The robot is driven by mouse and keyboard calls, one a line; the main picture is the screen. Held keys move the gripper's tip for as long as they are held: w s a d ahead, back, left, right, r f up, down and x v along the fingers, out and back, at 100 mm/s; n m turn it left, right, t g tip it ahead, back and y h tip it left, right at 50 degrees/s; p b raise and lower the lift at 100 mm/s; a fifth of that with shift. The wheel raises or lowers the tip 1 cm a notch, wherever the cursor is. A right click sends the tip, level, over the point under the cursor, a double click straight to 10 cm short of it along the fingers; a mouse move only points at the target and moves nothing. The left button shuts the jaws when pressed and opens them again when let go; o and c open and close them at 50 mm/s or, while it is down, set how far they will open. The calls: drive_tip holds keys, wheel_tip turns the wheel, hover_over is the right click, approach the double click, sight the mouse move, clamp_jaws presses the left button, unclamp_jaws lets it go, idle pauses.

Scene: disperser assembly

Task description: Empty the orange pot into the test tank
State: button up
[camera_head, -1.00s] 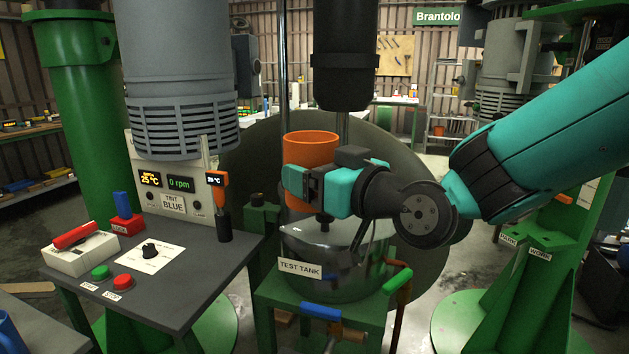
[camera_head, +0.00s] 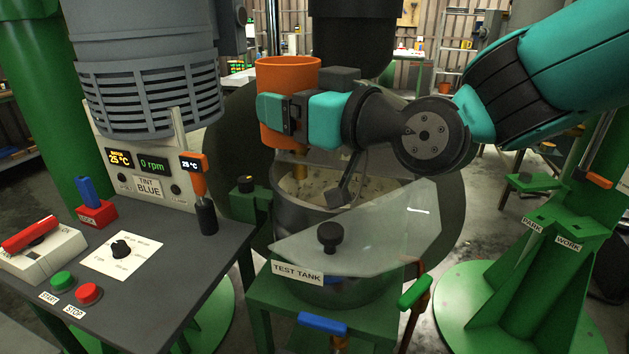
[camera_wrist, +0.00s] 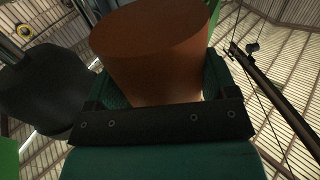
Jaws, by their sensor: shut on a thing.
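The orange pot (camera_head: 288,98) is held above the back left of the test tank, looking upright. Its inside is too dark to tell what it holds. My gripper (camera_head: 280,113) is shut on the pot's side. In the wrist view the pot (camera_wrist: 160,60) sits between the two green jaws. The test tank (camera_head: 297,215) is a round metal vessel on a green stand. A clear lid (camera_head: 375,230) with a black knob (camera_head: 330,237) covers its front part. The back part is open and shows a pale speckled inside.
A control bench (camera_head: 150,275) with START and STOP buttons stands left of the tank. A grey motor housing (camera_head: 145,80) hangs above it. A black cylinder (camera_head: 352,35) stands behind the pot. A green PARK and WORK stand (camera_head: 540,260) is at the right.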

drive_tip(key=shift+d+r+p, duration=0.1)
drive_tip(key=shift+p, duration=0.35)
drive_tip(key=shift+w+d+m+h+p, duration=0.1)
drive_tip(key=shift+w+m+h+p, duration=0.15)
drive_tip(key=shift+m+p, duration=0.45)
drive_tip(key=m+p, duration=0.1)
drive_tip(key=p, duration=0.1)
drive_tip(key=w+f+m+g+p, duration=0.1)
drive_tip(key=p, duration=0.1)
drive_tip(key=shift+w+d+h+p, duration=0.2)
drive_tip(key=shift+d+h+p, duration=0.05)
drive_tip(key=shift+p, duration=0.05)
drive_tip(key=shift+w+f+m, duration=0.1)
drive_tip(key=shift+f+m, duration=0.2)
drive_tip(key=shift+f, duration=0.05)
drive_tip(key=shift+w+d+f+m+g+p, duration=0.1)
drive_tip(key=shift+w+f+m+g+p, duration=0.1)
drive_tip(key=shift+w+f+m+p, duration=0.15)
drive_tip(key=shift+w+d+f+m+g+p, duration=0.1)
drive_tip(key=shift+f+m+g+p, duration=0.15)
drive_tip(key=shift+f, duration=0.2)
drive_tip(key=shift+w+d+p, duration=0.1)
drive_tip(key=shift+w+p, duration=0.1)
drive_tip(key=shift+p, duration=0.3)
drive_tip(key=shift+w+d+f+m+g+p, duration=0.15)
drive_tip(key=shift+w+f+m+g+p, duration=0.25)
drive_tip(key=shift+f+m+p, duration=0.4)
drive_tip(key=shift+w+f+m+g+p, duration=0.1)
drive_tip(key=shift+f+m+g+p, duration=0.3)
drive_tip(key=shift+f+p, duration=0.15)
